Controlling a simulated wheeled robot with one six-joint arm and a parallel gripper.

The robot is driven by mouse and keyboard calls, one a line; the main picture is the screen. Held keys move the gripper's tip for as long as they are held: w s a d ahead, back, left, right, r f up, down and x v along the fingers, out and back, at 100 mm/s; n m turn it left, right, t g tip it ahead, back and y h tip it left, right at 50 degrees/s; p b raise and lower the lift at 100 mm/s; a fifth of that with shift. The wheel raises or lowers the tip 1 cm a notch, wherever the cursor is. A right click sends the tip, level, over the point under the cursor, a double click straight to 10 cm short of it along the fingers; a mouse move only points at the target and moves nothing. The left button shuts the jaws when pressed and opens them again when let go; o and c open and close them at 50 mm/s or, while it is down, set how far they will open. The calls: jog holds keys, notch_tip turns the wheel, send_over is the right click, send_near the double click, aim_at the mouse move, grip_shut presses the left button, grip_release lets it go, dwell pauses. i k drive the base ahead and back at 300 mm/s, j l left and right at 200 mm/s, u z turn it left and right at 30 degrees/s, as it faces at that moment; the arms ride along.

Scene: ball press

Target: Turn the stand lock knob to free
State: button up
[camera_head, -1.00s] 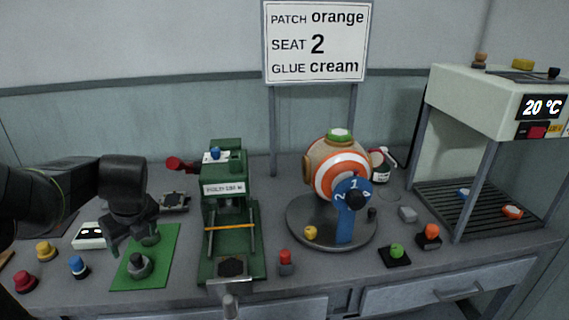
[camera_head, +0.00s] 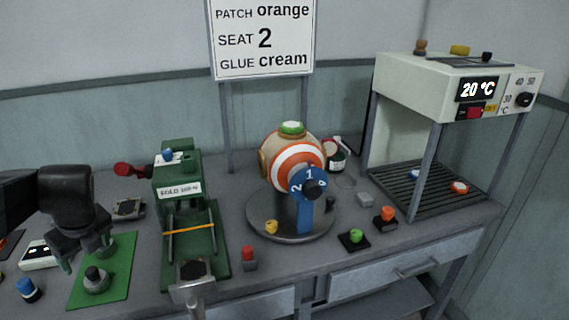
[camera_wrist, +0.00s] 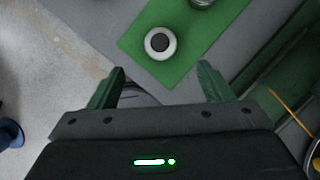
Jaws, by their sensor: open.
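The ball stand has a dark round turntable (camera_head: 262,228) and a blue upright plate (camera_head: 304,213) marked with numerals, with a black knob (camera_head: 314,190) at its front. A small dark knob (camera_head: 330,204) stands at the turntable's right side. I cannot tell which of these is the stand lock knob, or its setting. The striped orange and white ball (camera_head: 292,165) sits behind the plate, with a green cap on top. My gripper (camera_wrist: 160,75) is open and empty near the green mat (camera_head: 117,262), far left of the stand in the head view.
A green press (camera_head: 175,190) stands between my gripper and the stand. A grey-topped part (camera_wrist: 160,43) is on the mat. The oven (camera_head: 440,85) is right.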

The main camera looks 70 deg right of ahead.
aim_at(271, 225)
jog(key=k+z, duration=0.35)
jog(key=k+l+z, duration=0.1)
jog(key=z, duration=0.3)
jog(key=i+l+z, duration=0.15)
jog(key=z, duration=0.3)
